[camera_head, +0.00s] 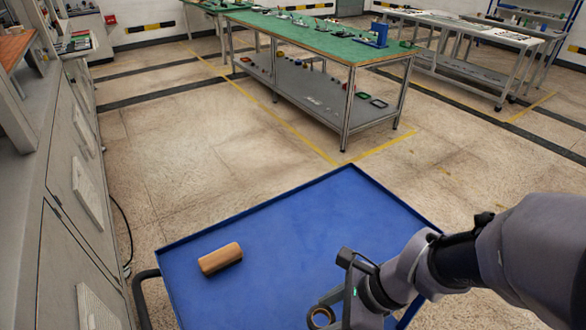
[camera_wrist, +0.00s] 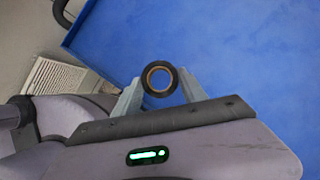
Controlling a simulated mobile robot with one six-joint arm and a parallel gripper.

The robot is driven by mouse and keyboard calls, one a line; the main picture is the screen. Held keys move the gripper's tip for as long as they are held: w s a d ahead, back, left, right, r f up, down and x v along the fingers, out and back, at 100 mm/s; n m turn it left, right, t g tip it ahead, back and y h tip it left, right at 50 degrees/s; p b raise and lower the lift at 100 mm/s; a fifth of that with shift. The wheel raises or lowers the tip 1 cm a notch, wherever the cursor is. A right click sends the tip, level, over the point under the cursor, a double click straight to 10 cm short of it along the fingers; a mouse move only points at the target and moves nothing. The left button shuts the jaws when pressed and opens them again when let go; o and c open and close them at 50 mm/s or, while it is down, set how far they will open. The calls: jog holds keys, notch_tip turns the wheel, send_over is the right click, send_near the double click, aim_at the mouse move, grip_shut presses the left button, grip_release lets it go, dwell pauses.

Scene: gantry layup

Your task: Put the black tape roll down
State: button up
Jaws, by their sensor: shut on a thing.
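The black tape roll (camera_head: 321,317) is a dark ring with a tan core, near the bottom of the head view. In the wrist view the black tape roll (camera_wrist: 160,64) sits between my two fingertips, its round face toward the camera. My gripper (camera_wrist: 159,84) is shut on it, one finger on each side. In the head view my gripper (camera_head: 330,300) is over the near part of the blue tray (camera_head: 300,225). I cannot tell whether the roll touches the tray surface.
The tray's middle and far right are bare. A low rim edges the tray. Grey cabinets (camera_head: 75,190) stand at the left, and a green-topped table (camera_head: 310,40) stands beyond the tray.

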jog(key=w+a+r+p, duration=0.1)
jog(key=p, duration=0.2)
jog(key=shift+w+a+r+p, duration=0.1)
jog(key=shift+r+p, duration=0.1)
jog(key=shift+p, duration=0.2)
jog(key=p, duration=0.2)
jog(key=shift+w+a+p, duration=0.1)
jog(key=shift+w+p, duration=0.1)
jog(key=shift+p, duration=0.1)
jog(key=shift+f+p, duration=0.2)
jog(key=shift+p, duration=0.65)
jog(key=p, duration=0.3)
send_over(275, 275)
jog(key=d, duration=0.2)
jog(key=shift+s+f, duration=0.2)
jog(key=shift+f, duration=1)
notch_tip(275, 275, down, 4)
jog(key=b, duration=0.3)
jog(key=shift+w+f+b, duration=0.1)
jog(key=shift+b, duration=0.2)
jog(key=shift+r+p, duration=0.3)
jog(key=shift+f+b, duration=0.25)
jog(key=shift+b, duration=0.05)
jog(key=o, duration=1.4)
jog(key=shift+r, duration=0.1)
jog(key=shift+c, duration=0.2)
